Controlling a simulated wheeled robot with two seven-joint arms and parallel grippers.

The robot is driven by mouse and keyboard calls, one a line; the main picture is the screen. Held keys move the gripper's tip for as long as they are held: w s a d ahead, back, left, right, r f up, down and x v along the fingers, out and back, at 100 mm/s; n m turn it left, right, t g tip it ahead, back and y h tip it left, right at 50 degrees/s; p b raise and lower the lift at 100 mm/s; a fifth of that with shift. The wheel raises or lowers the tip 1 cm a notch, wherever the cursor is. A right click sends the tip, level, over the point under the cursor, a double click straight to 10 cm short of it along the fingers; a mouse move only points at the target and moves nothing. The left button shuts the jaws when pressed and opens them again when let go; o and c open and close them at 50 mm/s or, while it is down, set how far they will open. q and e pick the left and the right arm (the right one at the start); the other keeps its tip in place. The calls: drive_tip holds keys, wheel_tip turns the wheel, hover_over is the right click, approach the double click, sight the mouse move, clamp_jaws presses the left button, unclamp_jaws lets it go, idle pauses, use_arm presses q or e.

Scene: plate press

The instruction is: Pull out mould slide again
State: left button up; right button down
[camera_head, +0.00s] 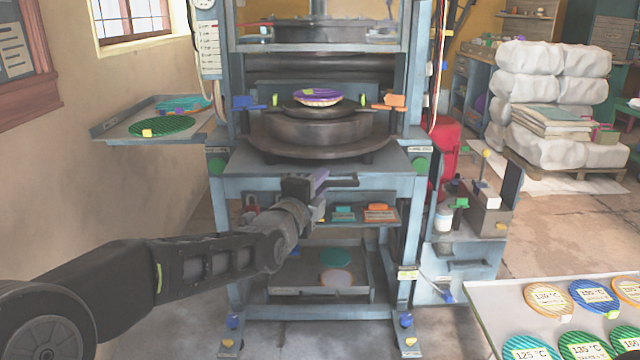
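The press (225,190) is a blue-grey frame in the middle of the head view. On its bed, a dark round mould (318,130) rests on a wider dark disc (272,146), below the upper plates. A small purple and cream patterned disc (318,97) lies on top of the mould. I cannot pick out a separate slide handle; my gripper covers part of the bed's front edge. My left gripper (340,181) is at that front edge, below the mould. Whether its fingers are apart or closed is unclear, and so is any contact. My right gripper is out of view.
An orange lever (389,102) and a blue lever (249,102) flank the mould. A side tray (112,131) holds patterned discs at left. Several temperature-marked discs lie on a table (485,297) at lower right. A grey cabinet (462,270) stands right of the press.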

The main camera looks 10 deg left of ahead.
use_arm(q)
drive_tip(key=shift+s, duration=0.1)
drive_tip(key=shift+s+r, duration=0.1)
drive_tip(key=shift+s, duration=0.15)
drive_tip(key=s, duration=0.2)
drive_tip(key=s+p, duration=0.1)
drive_tip(key=s, duration=0.1)
drive_tip(key=s+a, duration=0.1)
drive_tip(key=s, duration=0.2)
drive_tip(key=shift+p, duration=0.4)
